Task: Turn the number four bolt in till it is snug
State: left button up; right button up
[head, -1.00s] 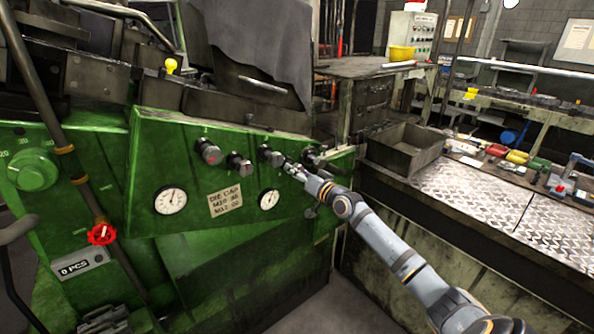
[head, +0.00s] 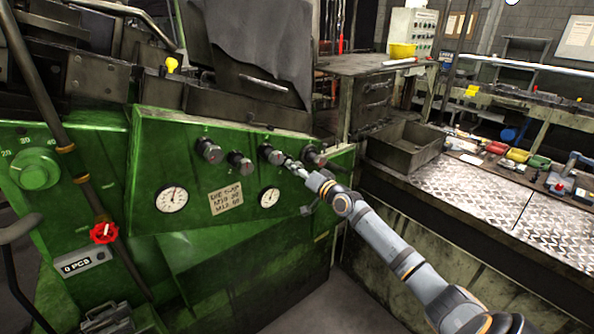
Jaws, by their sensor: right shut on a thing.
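A row of dark round bolt heads sticks out of the sloping green panel (head: 150,150). From the left they are the first bolt (head: 209,151), the second bolt (head: 240,162), the third bolt (head: 271,154) and a fourth fitting (head: 315,154) at the right end. Their number marks are too small to read. My right gripper (head: 287,161) reaches in from the lower right, its fingers shut at the head of the third bolt. The fingers partly hide the contact, and how deep the bolt sits cannot be told. My left gripper is out of view.
Two white dials, the left dial (head: 172,198) and the right dial (head: 269,197), flank a label plate (head: 226,199). An open metal bin (head: 407,148) and a tread-plate bench (head: 470,190) stand right of the panel.

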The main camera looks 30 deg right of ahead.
jog(key=o, duration=1.2)
jog(key=shift+c, duration=0.2)
